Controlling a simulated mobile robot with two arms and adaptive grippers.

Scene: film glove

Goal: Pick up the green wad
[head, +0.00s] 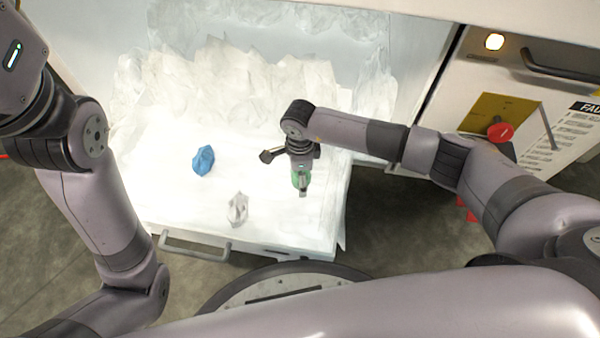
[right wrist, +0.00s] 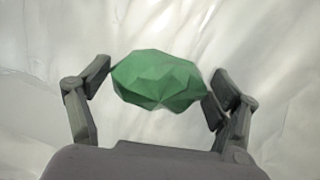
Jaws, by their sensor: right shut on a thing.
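The green wad (right wrist: 157,80) is a faceted crumpled lump between the two fingers of my right gripper (right wrist: 158,84) in the right wrist view. The fingers touch it on both sides, so the gripper is shut on it. In the head view the green wad (head: 299,179) shows only in part, mostly hidden under my right gripper (head: 301,183), over the right part of the white-lined drawer (head: 170,215). Whether it touches the lining is hard to tell. My left arm comes in at the left, but its gripper is out of view.
A blue wad (head: 203,160) and a clear or grey crumpled wad (head: 237,208) lie on the white lining left of my right gripper. A drawer handle (head: 195,246) is at the front. A cabinet with a red knob (head: 500,132) stands at the right.

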